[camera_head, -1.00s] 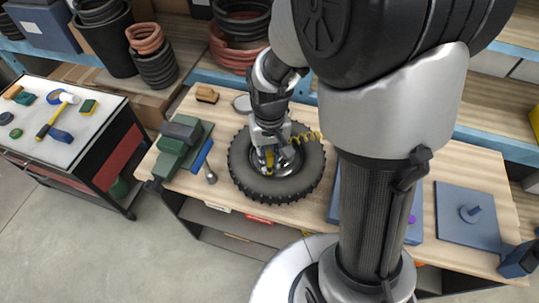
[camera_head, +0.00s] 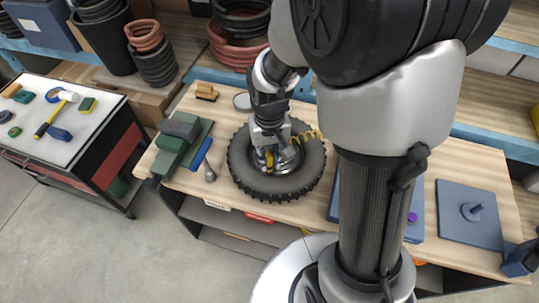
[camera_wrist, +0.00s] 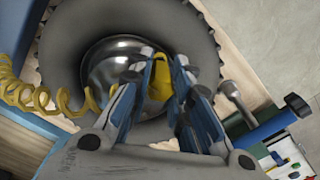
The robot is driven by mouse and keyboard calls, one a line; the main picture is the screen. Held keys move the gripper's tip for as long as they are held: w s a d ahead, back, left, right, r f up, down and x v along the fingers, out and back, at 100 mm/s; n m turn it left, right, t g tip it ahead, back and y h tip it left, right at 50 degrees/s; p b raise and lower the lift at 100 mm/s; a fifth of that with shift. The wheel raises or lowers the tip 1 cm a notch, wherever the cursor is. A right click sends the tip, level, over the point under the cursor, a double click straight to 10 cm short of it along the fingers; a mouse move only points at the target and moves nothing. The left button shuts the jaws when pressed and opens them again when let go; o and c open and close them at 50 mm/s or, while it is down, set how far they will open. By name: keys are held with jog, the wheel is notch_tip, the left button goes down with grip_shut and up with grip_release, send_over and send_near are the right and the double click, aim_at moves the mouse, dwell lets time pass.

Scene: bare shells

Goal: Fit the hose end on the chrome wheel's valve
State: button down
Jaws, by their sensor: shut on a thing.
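The wheel, a black knobbly tyre (camera_head: 312,168) around a chrome hub (camera_head: 290,158), lies flat on the workbench. In the wrist view the tyre (camera_wrist: 62,40) curves around the chrome dome (camera_wrist: 112,70). My gripper (camera_head: 267,164) points down over the left side of the hub. In the wrist view my gripper (camera_wrist: 165,75) is shut on the yellow hose end (camera_wrist: 161,84). The coiled yellow hose (camera_wrist: 25,95) trails off to the left there. The valve is hidden, and I cannot tell whether the hose end touches it.
A green vise (camera_head: 178,145), a blue-handled tool (camera_head: 201,153) and a grey-knobbed tool (camera_head: 210,174) are left of the wheel. A blue plate with a peg (camera_head: 468,215) lies at the right. A tool cart (camera_head: 60,115) stands at the left.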

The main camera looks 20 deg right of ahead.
jog(key=shift+f+b, duration=0.5)
jog(key=shift+f, duration=0.2)
dwell(0.6)
jog(key=c, duration=1.4)
grip_release()
jog(key=o, duration=0.6)
jog(key=shift+r, duration=0.2)
jog(key=shift+r+p, duration=1.2)
jog(key=shift+r, duration=0.05)
jog(key=shift+r, duration=0.2)
